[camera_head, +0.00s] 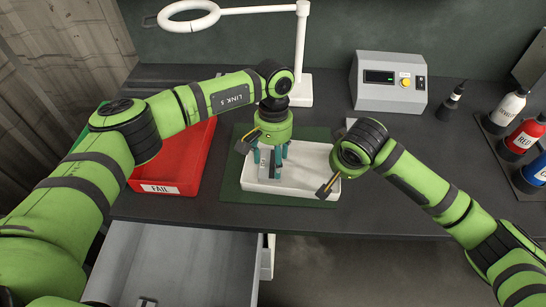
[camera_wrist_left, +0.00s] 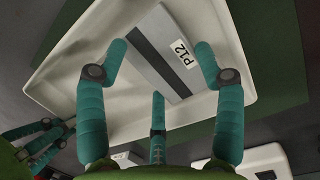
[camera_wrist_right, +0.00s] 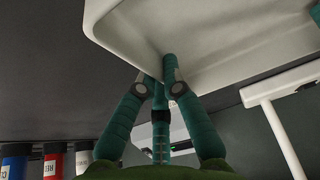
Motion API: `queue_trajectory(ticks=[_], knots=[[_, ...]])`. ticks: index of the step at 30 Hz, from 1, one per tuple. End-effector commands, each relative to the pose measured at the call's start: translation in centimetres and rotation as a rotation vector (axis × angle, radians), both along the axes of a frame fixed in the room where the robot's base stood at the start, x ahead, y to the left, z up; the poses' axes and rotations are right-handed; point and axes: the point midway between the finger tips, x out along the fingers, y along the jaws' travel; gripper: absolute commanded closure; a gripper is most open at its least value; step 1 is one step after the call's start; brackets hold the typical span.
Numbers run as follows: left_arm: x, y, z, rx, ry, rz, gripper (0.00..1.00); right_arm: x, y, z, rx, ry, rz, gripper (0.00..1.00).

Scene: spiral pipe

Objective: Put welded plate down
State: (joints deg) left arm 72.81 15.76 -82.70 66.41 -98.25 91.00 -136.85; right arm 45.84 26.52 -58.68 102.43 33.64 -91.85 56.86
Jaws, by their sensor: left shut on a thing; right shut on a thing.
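The welded plate (camera_wrist_left: 178,70) is grey with a dark stripe and a "P12" label. In the left wrist view it lies between my left fingers, within the outline of the white tray (camera_head: 300,188). My left gripper (camera_head: 270,172) points down into the tray and is shut on the plate; in the head view its fingers mostly hide the plate. I cannot tell whether the plate touches the tray floor. My right gripper (camera_wrist_right: 168,75) is shut on the tray's rim, at the tray's right side in the head view. The tray also shows in the right wrist view (camera_wrist_right: 225,40).
A green mat (camera_head: 232,190) lies under the tray. A red bin marked "FAIL" (camera_head: 170,188) stands left. An open drawer (camera_head: 180,250) sits below the front edge. A lamp (camera_head: 302,50), a control box (camera_head: 390,82) and several bottles (camera_head: 525,137) stand behind and right.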

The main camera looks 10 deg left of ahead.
Motion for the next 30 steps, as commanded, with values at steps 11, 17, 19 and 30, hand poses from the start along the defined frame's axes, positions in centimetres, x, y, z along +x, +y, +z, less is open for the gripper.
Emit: queue_trajectory(ticks=[11, 17, 19, 30], knots=[[0.0, 0.0, -0.2, 0.0, 0.001, 0.0, 0.07, 0.0, 0.0, 0.0, 0.001, -0.001, 0.001, 1.0], [0.0, 0.0, 0.3, 0.0, -0.001, 0.001, 0.07, 0.0, 0.0, 0.1, 0.001, -0.001, 0.001, 1.0], [0.2, 0.0, 1.0, -0.001, -0.002, 0.001, 0.07, 0.0, 0.0, 0.1, 0.001, -0.001, 0.001, 1.0], [1.5, 0.1, 8.5, 0.001, -0.003, 0.0, 0.07, 0.0, 0.0, 0.1, 0.001, -0.002, 0.0, 1.0]])
